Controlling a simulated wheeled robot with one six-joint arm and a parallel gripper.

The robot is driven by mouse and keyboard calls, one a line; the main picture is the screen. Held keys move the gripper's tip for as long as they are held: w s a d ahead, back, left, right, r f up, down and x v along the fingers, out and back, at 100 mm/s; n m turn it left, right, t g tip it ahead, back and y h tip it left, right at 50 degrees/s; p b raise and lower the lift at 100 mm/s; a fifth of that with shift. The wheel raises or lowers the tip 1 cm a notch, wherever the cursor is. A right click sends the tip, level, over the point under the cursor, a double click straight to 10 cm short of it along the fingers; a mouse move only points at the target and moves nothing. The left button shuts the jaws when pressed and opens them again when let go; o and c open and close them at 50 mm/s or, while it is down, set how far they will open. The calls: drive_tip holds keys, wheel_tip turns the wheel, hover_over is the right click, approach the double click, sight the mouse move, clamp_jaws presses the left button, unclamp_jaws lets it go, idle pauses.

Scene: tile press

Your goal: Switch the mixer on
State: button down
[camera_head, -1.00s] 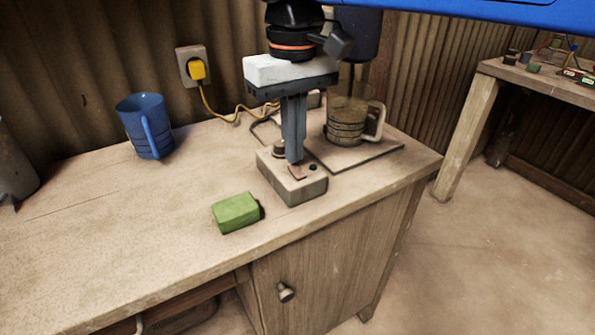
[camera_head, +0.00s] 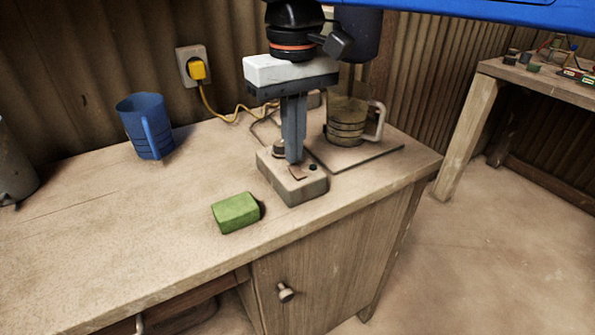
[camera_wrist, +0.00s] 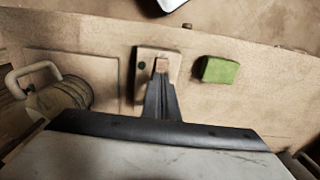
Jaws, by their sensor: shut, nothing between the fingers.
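A pale switch box (camera_head: 308,188) sits near the front edge of the workbench, with a small dark round button or lamp on its top. My gripper (camera_head: 294,160) points straight down with its fingers shut and empty. Its tips are at the box's top; I cannot tell whether they press on it. In the wrist view my gripper (camera_wrist: 161,68) ends at a pinkish patch, seemingly a rocker, on the switch box (camera_wrist: 144,58). The mixer's dark upper body (camera_head: 360,38) is partly hidden behind my wrist.
A green block (camera_head: 236,213) lies left of the switch box. A blue mug (camera_head: 146,127) stands at the back left. A yellow plug (camera_head: 197,69) and cable run from the wall socket. The bench's left front is clear. A second table (camera_head: 545,80) stands at right.

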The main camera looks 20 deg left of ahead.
sight(295, 166)
drive_tip(key=shift+f, duration=0.75)
idle(0.7)
drive_tip(key=shift+r, duration=0.15)
wheel_tip(295, 166, up, 7)
idle(0.9)
idle(0.3)
drive_tip(key=w+d+f+m+t, duration=0.1)
drive_tip(key=w+d+f+m, duration=0.15)
drive_tip(key=d, duration=0.65)
drive_tip(key=w+d+f+m+y, duration=0.1)
drive_tip(key=d+f, duration=0.3)
drive_tip(key=d, duration=0.4)
drive_tip(key=w+d+f+m+t, duration=0.1)
drive_tip(key=w+d+f, duration=0.15)
drive_tip(key=d, duration=0.65)
drive_tip(key=s+d+f+m+t, duration=0.1)
drive_tip(key=s+d+f, duration=0.3)
drive_tip(key=d+f, duration=0.4)
drive_tip(key=s+d+f+m+t+h, duration=0.1)
drive_tip(key=s+d+f+m, duration=0.3)
drive_tip(key=d+f, duration=0.4)
drive_tip(key=shift+s+d+t, duration=0.4)
drive_tip(key=shift+s+d, duration=0.35)
drive_tip(key=shift+d, duration=0.1)
